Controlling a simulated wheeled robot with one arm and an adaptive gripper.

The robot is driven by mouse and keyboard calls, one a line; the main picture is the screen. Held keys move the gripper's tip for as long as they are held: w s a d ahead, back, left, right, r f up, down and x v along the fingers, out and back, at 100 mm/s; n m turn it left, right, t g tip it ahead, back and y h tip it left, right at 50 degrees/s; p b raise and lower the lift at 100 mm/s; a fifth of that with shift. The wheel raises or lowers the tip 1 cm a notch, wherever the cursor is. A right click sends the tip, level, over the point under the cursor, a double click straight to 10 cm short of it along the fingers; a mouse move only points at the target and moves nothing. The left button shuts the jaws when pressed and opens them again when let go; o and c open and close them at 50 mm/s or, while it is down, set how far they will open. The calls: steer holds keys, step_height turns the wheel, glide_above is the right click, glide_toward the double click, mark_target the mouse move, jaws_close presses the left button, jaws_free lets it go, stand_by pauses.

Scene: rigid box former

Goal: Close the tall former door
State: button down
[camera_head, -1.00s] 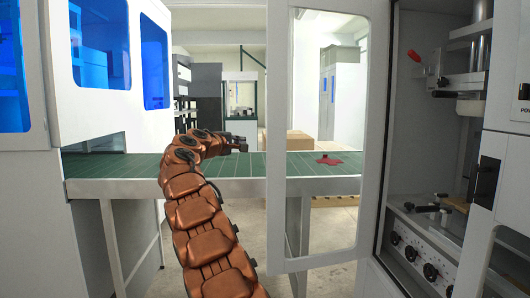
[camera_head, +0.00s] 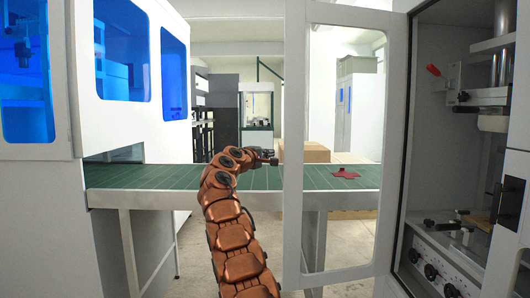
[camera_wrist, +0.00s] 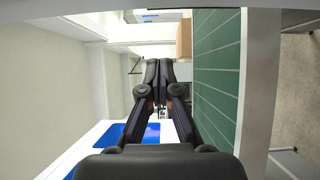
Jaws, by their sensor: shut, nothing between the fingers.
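The tall former door (camera_head: 294,150) stands open, a white frame around a large clear pane. Its hinge side meets the former cabinet (camera_head: 450,120) at the right, whose interior is exposed. My gripper (camera_head: 272,160) is just left of the door's free edge, at about mid-height. Whether it touches the door cannot be told. In the wrist view my gripper (camera_wrist: 160,68) has its fingers together and empty.
A green conveyor (camera_head: 140,176) runs behind the door, with a red flat piece (camera_head: 345,174) on it, seen through the pane. A white machine with blue windows (camera_head: 124,50) stands at the left. A cardboard box (camera_head: 317,152) is farther back.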

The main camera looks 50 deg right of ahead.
steer(key=shift+s+d, duration=1.65)
steer(key=shift+d, duration=0.3)
steer(key=shift+s, duration=0.15)
steer(key=shift+s+a+b, duration=0.2)
steer(key=shift+b, duration=0.1)
